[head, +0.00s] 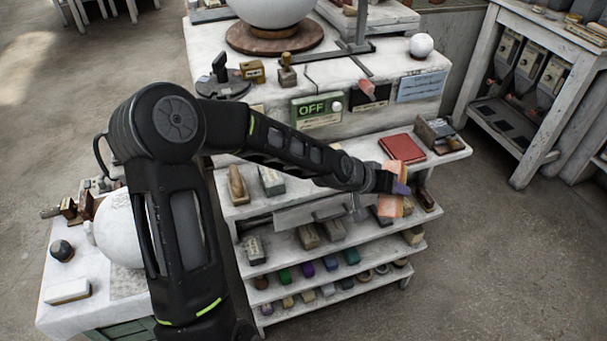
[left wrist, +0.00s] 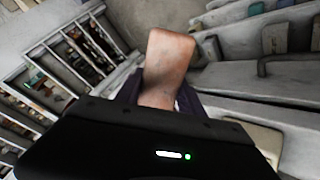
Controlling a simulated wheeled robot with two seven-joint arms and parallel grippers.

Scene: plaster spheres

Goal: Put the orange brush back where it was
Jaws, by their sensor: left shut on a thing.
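The orange brush (head: 390,206) is in the jaws of my left gripper (head: 392,187), near the right end of the shelf unit (head: 442,155). Orange shows above and below the fingers in the head view. In the left wrist view the brush (left wrist: 168,62) is a pale orange-brown block sticking out from between the dark purplish fingers of the left gripper (left wrist: 160,98). Its lower part is hidden by the gripper body. I cannot tell whether it touches a shelf. My right gripper is not in view.
A red book-like block (head: 402,148) lies on the top shelf, with a dark box (head: 436,134) beside it. Lower shelves hold several blocks and coloured jars. Open floor lies to the right.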

